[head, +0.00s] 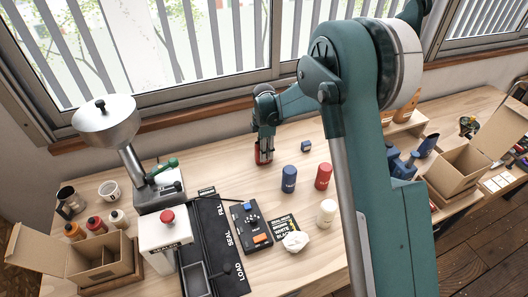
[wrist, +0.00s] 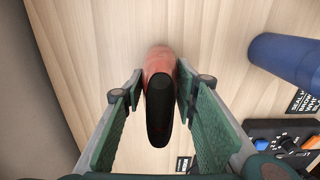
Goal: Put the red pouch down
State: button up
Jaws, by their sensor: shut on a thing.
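The red pouch (wrist: 158,62) is between the two fingers of my gripper (wrist: 160,88) in the wrist view. The fingers touch its sides, and its dark end faces the camera. In the head view the red pouch (head: 259,156) shows between the fingers of my gripper (head: 264,150), over the back middle of the wooden table (head: 225,150). I cannot tell whether its underside touches the table.
A blue canister (head: 289,178), a red canister (head: 323,176) and a small dark blue block (head: 306,146) stand to the right. A control box (head: 250,225) and a black mat (head: 213,232) lie in front. A sealing machine (head: 158,190) stands left. Bare table lies left of my gripper.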

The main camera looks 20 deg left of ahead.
jog(key=shift+f, duration=0.2)
jog(key=o, duration=0.7)
jog(key=shift+r, duration=0.25)
notch_tip(320, 180, up, 12)
jog(key=shift+f, duration=0.1)
dwell(0.7)
dwell(0.4)
